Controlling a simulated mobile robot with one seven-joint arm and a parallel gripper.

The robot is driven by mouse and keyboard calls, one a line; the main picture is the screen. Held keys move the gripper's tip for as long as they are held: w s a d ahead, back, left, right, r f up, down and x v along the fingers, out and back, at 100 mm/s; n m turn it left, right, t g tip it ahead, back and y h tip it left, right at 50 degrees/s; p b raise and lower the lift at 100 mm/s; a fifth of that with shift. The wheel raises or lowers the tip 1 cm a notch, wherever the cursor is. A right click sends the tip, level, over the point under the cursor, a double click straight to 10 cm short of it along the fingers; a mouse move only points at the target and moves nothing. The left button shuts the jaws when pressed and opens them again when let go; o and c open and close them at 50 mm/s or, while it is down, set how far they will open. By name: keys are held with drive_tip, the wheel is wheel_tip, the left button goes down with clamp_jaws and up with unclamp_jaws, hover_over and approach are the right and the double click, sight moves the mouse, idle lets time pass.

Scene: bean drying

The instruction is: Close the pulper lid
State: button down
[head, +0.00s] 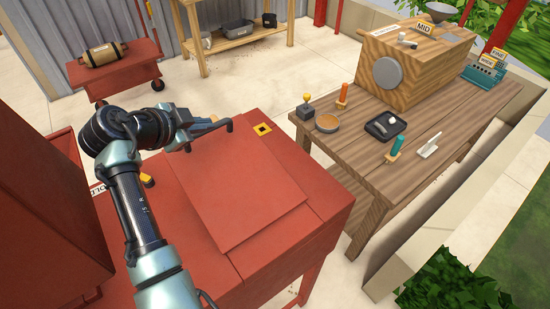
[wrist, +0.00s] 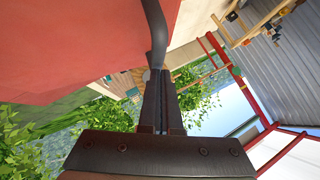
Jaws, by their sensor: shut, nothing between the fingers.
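The pulper (head: 330,200) is a large red machine below my arm. Its lid, a red panel (head: 235,200), lies flat or nearly flat over the top; I cannot tell whether it is fully seated. A red surface (wrist: 70,45) fills the upper left there.
A yellow square with a black centre (head: 262,129) is beside the handle. A wooden table (head: 440,150) at right holds a wooden box machine (head: 425,65), a bowl (head: 327,123) and small tools. A red cart (head: 135,75) with a sack stands at back left. Concrete floor lies between.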

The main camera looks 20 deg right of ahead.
sight(202, 134)
drive_tip(key=shift+w+a+f+b, duration=0.15)
drive_tip(key=shift+a+f+b, duration=0.15)
drive_tip(key=shift+f, duration=0.25)
drive_tip(key=shift+w+a+f+b, duration=0.1)
drive_tip(key=shift+a+f+b, duration=0.1)
drive_tip(key=shift+f+b, duration=0.3)
drive_tip(key=shift+w+d+f+b, duration=0.1)
drive_tip(key=shift+w+f+b, duration=0.15)
drive_tip(key=shift+f+b, duration=0.35)
drive_tip(key=shift+w+d+f+b, duration=0.1)
drive_tip(key=shift+w+f+b, duration=0.15)
drive_tip(key=shift+f+b, duration=0.3)
drive_tip(key=shift+w+a+f, duration=0.2)
drive_tip(key=shift+w+a, duration=0.05)
drive_tip(key=shift+a, duration=0.05)
drive_tip(key=shift+d+r, duration=0.15)
drive_tip(key=shift+r, duration=0.1)
wheel_tip(202, 134, up, 10)
drive_tip(key=shift+f+b, duration=0.2)
drive_tip(key=shift+b, duration=0.5)
